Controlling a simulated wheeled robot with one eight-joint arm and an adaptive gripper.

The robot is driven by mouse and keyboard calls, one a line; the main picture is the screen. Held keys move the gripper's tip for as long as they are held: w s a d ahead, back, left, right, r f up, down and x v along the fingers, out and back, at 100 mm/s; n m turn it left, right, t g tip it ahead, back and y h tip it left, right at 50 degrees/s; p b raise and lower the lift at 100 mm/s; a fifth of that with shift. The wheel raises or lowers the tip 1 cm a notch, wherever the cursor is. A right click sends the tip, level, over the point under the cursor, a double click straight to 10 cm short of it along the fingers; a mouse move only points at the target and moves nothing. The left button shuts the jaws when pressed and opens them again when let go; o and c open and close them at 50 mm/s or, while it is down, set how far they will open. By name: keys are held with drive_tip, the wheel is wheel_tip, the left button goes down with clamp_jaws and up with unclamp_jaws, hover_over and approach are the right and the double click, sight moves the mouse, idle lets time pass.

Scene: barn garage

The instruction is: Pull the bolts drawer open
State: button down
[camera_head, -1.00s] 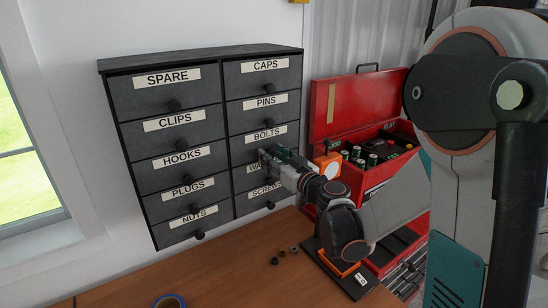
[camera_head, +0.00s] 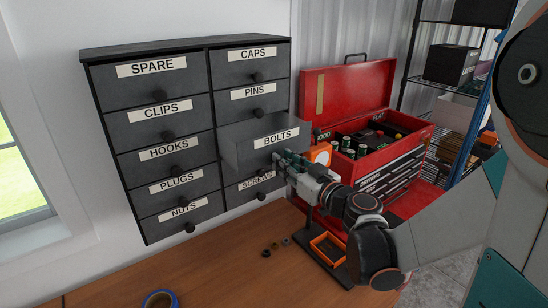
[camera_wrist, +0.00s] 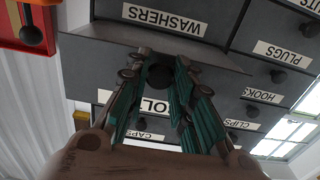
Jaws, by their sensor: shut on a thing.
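The bolts drawer (camera_head: 245,155) is a dark grey box with a white BOLTS label, in the right column of the black cabinet (camera_head: 112,50). It stands out from the cabinet, its top and front edges clear of the drawers around it. My gripper (camera_head: 282,160) is at the lower part of its front, with green-padded fingers shut on the dark round knob. In the wrist view, which is upside down, the knob (camera_wrist: 160,76) sits between the fingers, and the label (camera_wrist: 156,106) is partly hidden behind them.
The WASHERS drawer (camera_wrist: 165,18) below is shut, and so are the other drawers. A red toolbox (camera_head: 345,85) with an open lid stands right of my gripper. The wooden bench (camera_head: 225,250) holds small dark rings (camera_head: 266,252) and a blue tape roll (camera_head: 160,299).

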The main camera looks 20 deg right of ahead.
drive_tip(key=shift+s+d, duration=0.15)
drive_tip(key=shift+s, duration=0.3)
drive_tip(key=c, duration=1.4)
unclamp_jaws()
drive_tip(key=v, duration=0.7)
drive_tip(key=shift+s, duration=0.2)
